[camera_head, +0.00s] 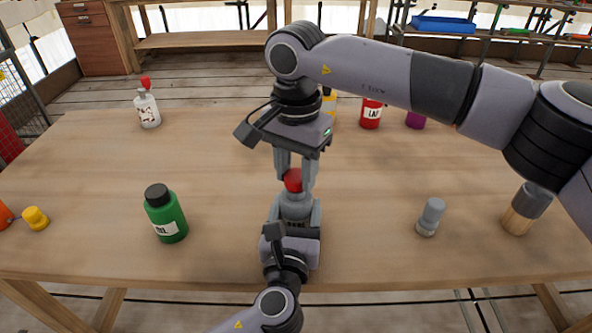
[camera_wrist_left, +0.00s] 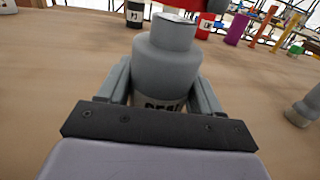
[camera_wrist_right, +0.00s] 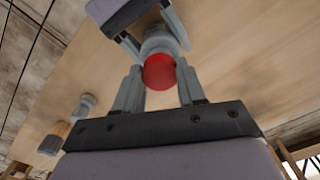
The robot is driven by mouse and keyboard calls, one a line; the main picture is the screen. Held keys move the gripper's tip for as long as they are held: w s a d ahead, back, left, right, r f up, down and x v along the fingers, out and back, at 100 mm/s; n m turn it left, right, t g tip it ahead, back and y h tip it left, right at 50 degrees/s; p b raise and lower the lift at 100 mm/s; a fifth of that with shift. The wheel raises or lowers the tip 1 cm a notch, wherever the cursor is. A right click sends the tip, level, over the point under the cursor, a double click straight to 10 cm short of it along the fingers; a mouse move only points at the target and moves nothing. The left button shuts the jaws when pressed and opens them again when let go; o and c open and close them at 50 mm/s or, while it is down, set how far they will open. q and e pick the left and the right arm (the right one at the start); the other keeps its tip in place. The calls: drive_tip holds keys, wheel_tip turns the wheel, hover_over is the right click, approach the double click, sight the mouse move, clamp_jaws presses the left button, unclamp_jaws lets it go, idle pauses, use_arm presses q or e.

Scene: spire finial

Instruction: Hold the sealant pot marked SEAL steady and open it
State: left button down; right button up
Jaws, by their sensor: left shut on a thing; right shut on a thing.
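A grey pot (camera_head: 297,207) with a narrower neck stands upright near the table's front edge. My left gripper (camera_head: 295,218) is shut around its body. Its label (camera_wrist_left: 162,105) is partly hidden by the gripper; the letters look like "RES", and I cannot read SEAL on it. A red lid (camera_wrist_right: 159,72) is between the fingers of my right gripper (camera_wrist_right: 160,88), which is shut on it from above. In the left wrist view the pot's pale top (camera_wrist_left: 176,17) shows below the red lid (camera_wrist_left: 190,4), which looks lifted off it.
A green bottle (camera_head: 167,215) with a partly readable label and a yellow knob (camera_head: 36,218) stand left. A grey cylinder (camera_head: 431,216) and a wood-and-grey piece (camera_head: 526,209) stand right. A white bottle (camera_head: 147,110), red pot (camera_head: 371,114) and purple object (camera_head: 415,120) are farther back.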

sight(297, 176)
drive_tip(key=shift+r, duration=2)
use_arm(q)
drive_tip(key=shift+c, duration=0.5)
unclamp_jaws()
use_arm(e)
drive_tip(key=shift+s, duration=0.15)
